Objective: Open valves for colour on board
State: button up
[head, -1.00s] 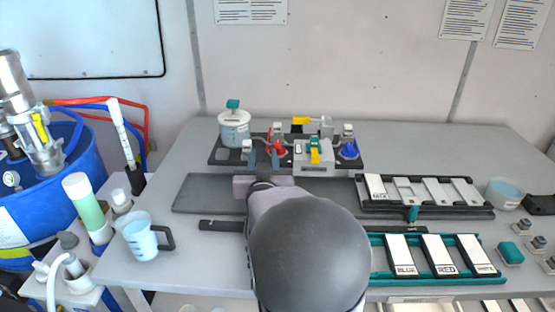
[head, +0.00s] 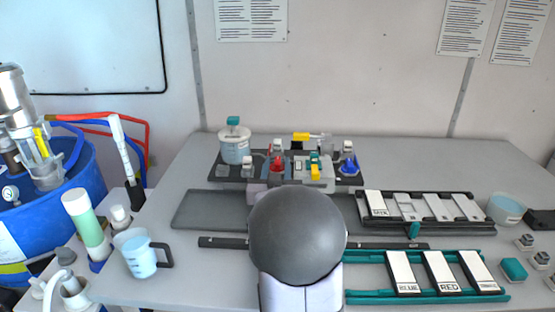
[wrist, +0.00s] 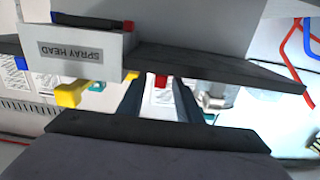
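The dark valve board (head: 228,172) stands at the back middle of the bench. It carries a red valve (head: 276,164), a blue valve (head: 348,166) and a white block with yellow (head: 315,171) and teal parts. My gripper (wrist: 162,98) is open at the red valve; its two dark fingers stand apart, with a red part (wrist: 161,81) showing between their tips. I cannot tell if they touch it. My round arm joint hides much of the gripper in the head view.
A teal rack (head: 440,298) holds cards marked BLUE, RED and a third. A lidded pot (head: 235,150) stands on the board's left. A jug (head: 138,258) and blue drum (head: 85,185) are at left. A SPRAY HEAD label (wrist: 72,53) shows in the wrist view.

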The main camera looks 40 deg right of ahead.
jog(key=shift+x, duration=1.1)
grip_shut()
jog(key=shift+a+m+g+h, duration=0.1)
jog(key=shift+m+g+h, duration=0.3)
jog(key=shift+g, duration=0.1)
jog(key=shift+w+m+g+h+p, duration=0.1)
jog(key=shift+m+g+h+p, duration=0.25)
jog(key=shift+m+g+h, duration=0.45)
jog(key=shift+m+g+h+p, duration=0.6)
jog(key=shift+m+g, duration=0.25)
jog(key=shift+g, duration=0.45)
jog(key=shift+m+g+h+p, duration=0.6)
jog(key=shift+m+g, duration=0.25)
jog(key=shift+g, duration=0.45)
